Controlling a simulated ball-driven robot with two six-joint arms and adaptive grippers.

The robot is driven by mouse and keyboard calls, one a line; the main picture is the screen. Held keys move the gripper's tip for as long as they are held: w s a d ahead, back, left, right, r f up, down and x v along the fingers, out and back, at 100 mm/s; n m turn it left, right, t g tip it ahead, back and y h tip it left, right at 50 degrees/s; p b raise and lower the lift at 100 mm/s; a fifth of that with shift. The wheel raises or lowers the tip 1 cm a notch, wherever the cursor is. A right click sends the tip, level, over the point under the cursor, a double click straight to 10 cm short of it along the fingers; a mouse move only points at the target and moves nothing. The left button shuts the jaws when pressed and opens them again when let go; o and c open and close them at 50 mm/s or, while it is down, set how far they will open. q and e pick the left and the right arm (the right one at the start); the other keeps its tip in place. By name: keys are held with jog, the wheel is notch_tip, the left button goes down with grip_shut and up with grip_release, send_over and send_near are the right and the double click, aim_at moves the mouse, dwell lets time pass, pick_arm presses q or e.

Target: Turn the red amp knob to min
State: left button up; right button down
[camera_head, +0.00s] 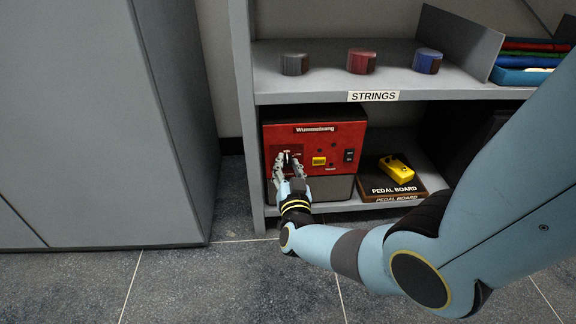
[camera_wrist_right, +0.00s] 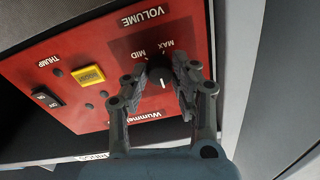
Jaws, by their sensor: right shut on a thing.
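The red amp (camera_head: 335,136) stands on the lower shelf in the head view, with a grey lower front. Its red panel (camera_wrist_right: 70,85) fills much of the right wrist view, lettered VOLUME, MID, MAX and THUMP. The dark round knob (camera_wrist_right: 160,76) with a white pointer line sits between the fingers of my right gripper (camera_wrist_right: 162,82). The fingers are shut on the knob from both sides. In the head view my right gripper (camera_head: 289,165) reaches the panel's left part and hides most of the knob. The MIN mark cannot be made out. My left gripper is not in view.
A yellow pedal (camera_head: 397,168) lies on the dark pedal board (camera_head: 391,188) right of the amp. Three round tins (camera_head: 361,62) stand on the shelf labelled STRINGS (camera_head: 373,96). A grey cabinet (camera_head: 105,120) stands at left, with clear floor in front.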

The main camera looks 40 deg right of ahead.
jog(key=shift+a+f+n, duration=0.1)
jog(key=shift+f+n, duration=0.05)
jog(key=shift+n, duration=0.15)
jog(key=c, duration=1.1)
grip_release()
jog(key=shift+o, duration=0.2)
jog(key=v, duration=1.2)
